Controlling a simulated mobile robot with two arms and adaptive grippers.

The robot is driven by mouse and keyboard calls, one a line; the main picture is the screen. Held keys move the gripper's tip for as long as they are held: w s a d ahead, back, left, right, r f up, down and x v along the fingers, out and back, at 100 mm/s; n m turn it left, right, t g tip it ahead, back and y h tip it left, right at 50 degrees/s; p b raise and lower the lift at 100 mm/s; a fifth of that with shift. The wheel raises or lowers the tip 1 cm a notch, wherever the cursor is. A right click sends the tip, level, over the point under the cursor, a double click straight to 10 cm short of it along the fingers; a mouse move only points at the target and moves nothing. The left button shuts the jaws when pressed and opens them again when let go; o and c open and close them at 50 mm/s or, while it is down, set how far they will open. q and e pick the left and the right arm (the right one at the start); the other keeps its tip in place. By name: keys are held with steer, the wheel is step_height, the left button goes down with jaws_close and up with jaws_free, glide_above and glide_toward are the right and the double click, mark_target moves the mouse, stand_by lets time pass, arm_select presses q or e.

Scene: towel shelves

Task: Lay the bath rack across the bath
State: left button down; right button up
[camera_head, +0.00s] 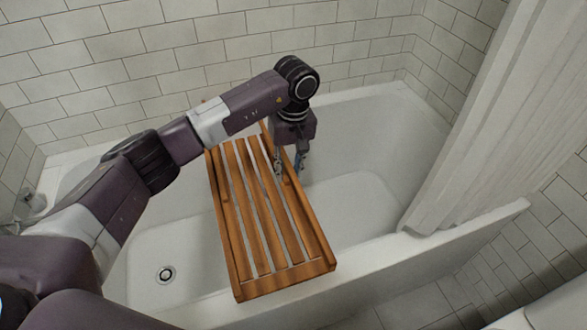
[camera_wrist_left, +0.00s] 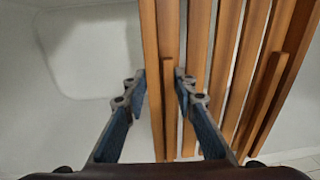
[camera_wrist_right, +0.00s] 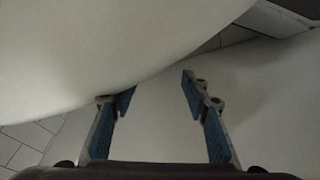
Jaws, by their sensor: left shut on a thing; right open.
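The wooden slatted bath rack (camera_head: 230,215) spans the white bath (camera_head: 450,236) from near side to far side. Its near end is over the near rim. Its far end is partly hidden behind my left arm, so I cannot tell whether it touches the far rim. My left gripper (camera_head: 289,172) is at the rack's right side, shut on its side bar; in the left wrist view the fingers (camera_wrist_left: 160,88) are on either side of a wooden bar (camera_wrist_left: 155,40). My right gripper (camera_wrist_right: 155,88) shows only in its wrist view, open and empty beside a smooth white surface.
A white shower curtain (camera_head: 490,120) hangs over the bath's right end. White tiled walls (camera_head: 190,50) stand behind the bath. A drain (camera_head: 165,273) is in the floor of the bath, left of the rack. The bath to the right of the rack is empty.

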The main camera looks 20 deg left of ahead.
arm_select(q)
steer(key=shift+f+b, duration=0.7)
steer(key=shift+f, duration=0.5)
steer(key=shift+f+b, duration=0.45)
steer(key=shift+b, duration=0.15)
steer(key=shift+f, duration=0.25)
steer(key=shift+f+b, duration=0.15)
steer(key=shift+b, duration=0.15)
arm_select(e)
steer(key=d+v, duration=0.1)
steer(key=v, duration=0.9)
steer(key=shift+w+d+t, duration=0.25)
steer(key=shift+w+t, duration=0.05)
arm_select(q)
steer(key=shift+f+b, duration=0.3)
steer(key=shift+f, duration=0.1)
arm_select(e)
steer(key=shift+w+f, duration=0.1)
steer(key=shift+f, duration=0.2)
arm_select(q)
steer(key=c, duration=1.5)
jaws_free()
steer(key=shift+f, duration=0.1)
